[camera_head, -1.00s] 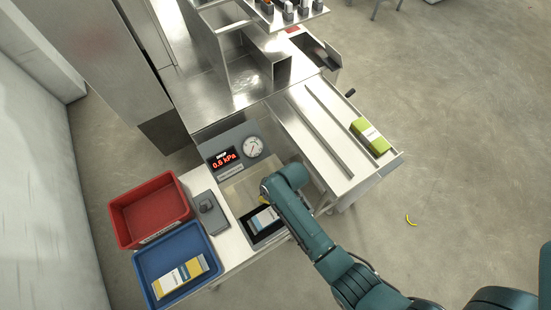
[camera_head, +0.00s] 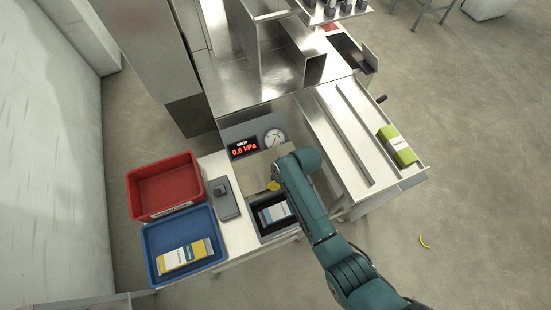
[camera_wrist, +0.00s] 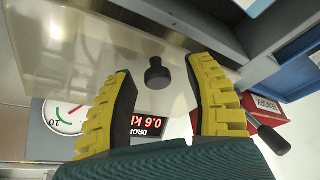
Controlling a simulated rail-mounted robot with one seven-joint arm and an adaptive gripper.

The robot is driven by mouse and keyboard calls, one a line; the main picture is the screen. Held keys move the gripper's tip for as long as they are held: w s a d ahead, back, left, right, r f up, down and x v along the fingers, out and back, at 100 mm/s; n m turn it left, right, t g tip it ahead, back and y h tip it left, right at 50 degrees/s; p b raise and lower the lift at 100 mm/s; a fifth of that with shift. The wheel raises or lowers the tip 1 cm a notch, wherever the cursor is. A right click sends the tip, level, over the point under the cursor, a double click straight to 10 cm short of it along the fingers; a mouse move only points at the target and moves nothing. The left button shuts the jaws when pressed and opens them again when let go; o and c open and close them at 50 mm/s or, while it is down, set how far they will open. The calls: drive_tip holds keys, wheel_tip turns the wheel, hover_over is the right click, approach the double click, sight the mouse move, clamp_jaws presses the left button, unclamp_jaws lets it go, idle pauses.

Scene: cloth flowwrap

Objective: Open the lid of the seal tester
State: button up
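The seal tester (camera_head: 240,131) has a red display (camera_head: 243,148) reading 0.6 kPa and a round gauge (camera_head: 274,138). A blue-and-white pack (camera_head: 274,213) lies in its dark tray (camera_head: 284,227). Its lid (camera_wrist: 95,60) is a see-through panel with a dark round knob (camera_wrist: 156,75); it shows as a pale panel (camera_head: 255,170) in the head view. I cannot tell how far the lid is raised. My gripper (camera_wrist: 163,70) is open. Its yellow ribbed fingers stand on either side of the knob, with visible gaps to it. In the head view my arm hides most of my gripper.
A red crate (camera_head: 135,196) and a blue crate (camera_head: 150,240) holding a yellow-and-white pack (camera_head: 184,256) stand to the left. A grey device (camera_head: 224,199) sits between them and the tester. A green pack (camera_head: 396,145) lies on the conveyor table to the right.

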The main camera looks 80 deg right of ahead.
drive_tip(key=shift+r, duration=0.1)
drive_tip(key=v, duration=1.1)
drive_tip(key=shift+s+r, duration=0.2)
drive_tip(key=shift+r, duration=0.15)
drive_tip(key=shift+a, duration=0.1)
